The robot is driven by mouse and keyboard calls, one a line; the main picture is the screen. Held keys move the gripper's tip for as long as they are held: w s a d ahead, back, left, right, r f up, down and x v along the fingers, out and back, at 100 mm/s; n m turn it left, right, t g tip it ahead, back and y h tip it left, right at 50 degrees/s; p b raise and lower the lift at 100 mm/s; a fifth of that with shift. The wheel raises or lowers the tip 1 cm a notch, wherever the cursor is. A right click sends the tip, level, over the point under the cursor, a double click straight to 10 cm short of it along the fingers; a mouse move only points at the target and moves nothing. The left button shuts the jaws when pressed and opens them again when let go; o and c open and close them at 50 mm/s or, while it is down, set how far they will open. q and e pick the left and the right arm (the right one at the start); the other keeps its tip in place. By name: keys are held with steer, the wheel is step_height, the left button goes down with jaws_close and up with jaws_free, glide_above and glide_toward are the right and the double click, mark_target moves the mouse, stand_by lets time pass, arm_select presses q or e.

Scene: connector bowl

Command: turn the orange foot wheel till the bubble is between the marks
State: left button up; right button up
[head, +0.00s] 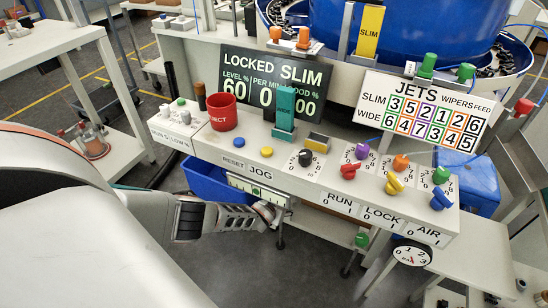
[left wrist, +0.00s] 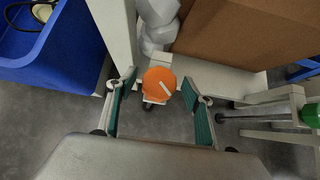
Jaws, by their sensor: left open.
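The orange foot wheel (left wrist: 160,84) shows in the left wrist view as a round disc with a pale line on its face. My left gripper (left wrist: 159,79) is open, with one green-padded finger on each side of the wheel. Gaps seem to show between wheel and pads; I cannot tell whether either touches. In the head view my left gripper (head: 273,213) is under the console's front edge, and the orange foot wheel is hidden. A pale framed strip with a greenish band (head: 258,190) is on the console front; its bubble and marks are too small to read. My right gripper is not in view.
The console (head: 300,172) with several knobs stands above the gripper. A blue bin (head: 208,183) is left of the gripper, also in the left wrist view (left wrist: 50,60). A green wheel (left wrist: 310,115) is at the right. A brown panel (left wrist: 250,35) lies beyond the wheel.

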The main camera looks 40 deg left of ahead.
arm_select(q)
steer(key=shift+v, duration=1.1)
steer(key=v, duration=0.9)
